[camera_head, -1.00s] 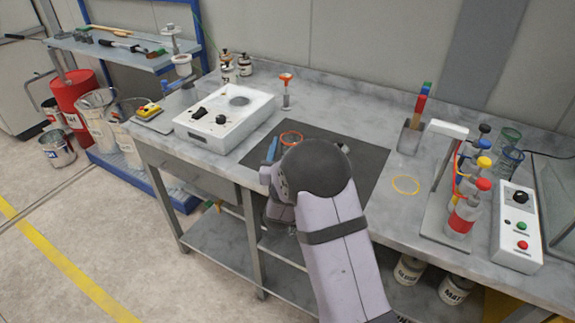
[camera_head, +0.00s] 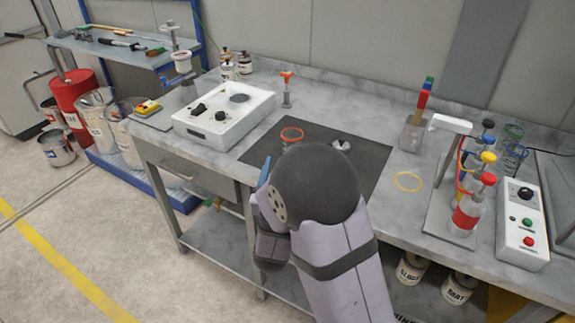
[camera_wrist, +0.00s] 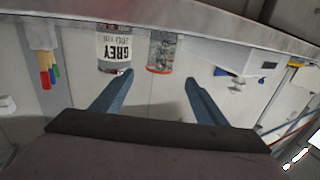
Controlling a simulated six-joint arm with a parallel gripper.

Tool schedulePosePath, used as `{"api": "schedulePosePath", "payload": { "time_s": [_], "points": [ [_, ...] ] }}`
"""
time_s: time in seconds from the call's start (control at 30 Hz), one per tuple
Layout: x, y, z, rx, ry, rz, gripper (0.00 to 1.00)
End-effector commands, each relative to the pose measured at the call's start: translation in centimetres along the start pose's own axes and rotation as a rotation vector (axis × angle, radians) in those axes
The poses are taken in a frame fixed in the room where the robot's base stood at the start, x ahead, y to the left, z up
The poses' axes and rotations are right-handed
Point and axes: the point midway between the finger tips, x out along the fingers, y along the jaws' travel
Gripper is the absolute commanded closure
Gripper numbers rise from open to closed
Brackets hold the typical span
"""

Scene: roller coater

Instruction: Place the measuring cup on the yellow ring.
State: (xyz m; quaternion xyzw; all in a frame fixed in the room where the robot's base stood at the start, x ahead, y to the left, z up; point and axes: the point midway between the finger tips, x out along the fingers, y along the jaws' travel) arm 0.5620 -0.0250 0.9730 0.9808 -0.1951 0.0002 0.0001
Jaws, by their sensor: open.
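A clear cup with an orange rim (camera_head: 291,134), which looks like the measuring cup, stands on the dark mat just beyond my wrist. In the wrist view the cup (camera_wrist: 160,52) lies ahead of and between my fingers, apart from them. My gripper (camera_wrist: 159,78) is open and empty, with two blue fingers spread apart. In the head view one blue finger shows left of my wrist; my wrist hides the other. The thin yellow ring (camera_head: 408,190) lies flat and bare on the bench, right of the mat.
A can labelled GREY (camera_wrist: 115,47) is left of the cup in the wrist view. A small whitish object (camera_head: 341,146) is on the dark mat (camera_head: 366,160). A white control box (camera_head: 222,116) stands left; a bottle rack (camera_head: 447,222) and switch box (camera_head: 522,222) stand right.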

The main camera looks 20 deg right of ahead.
Motion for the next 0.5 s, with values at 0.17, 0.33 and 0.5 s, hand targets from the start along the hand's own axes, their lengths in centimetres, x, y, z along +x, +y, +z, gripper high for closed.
{"api": "schedulePosePath", "payload": {
  "time_s": [0.17,0.33,0.5],
  "points": [
    [0.0,0.0,0.0,0.0,0.0,0.0,0.33],
    [0.3,0.0,0.2,0.001,0.0,0.001,0.33],
    [2.7,-0.1,1.4,0.006,0.002,0.005,0.33]
  ]
}}
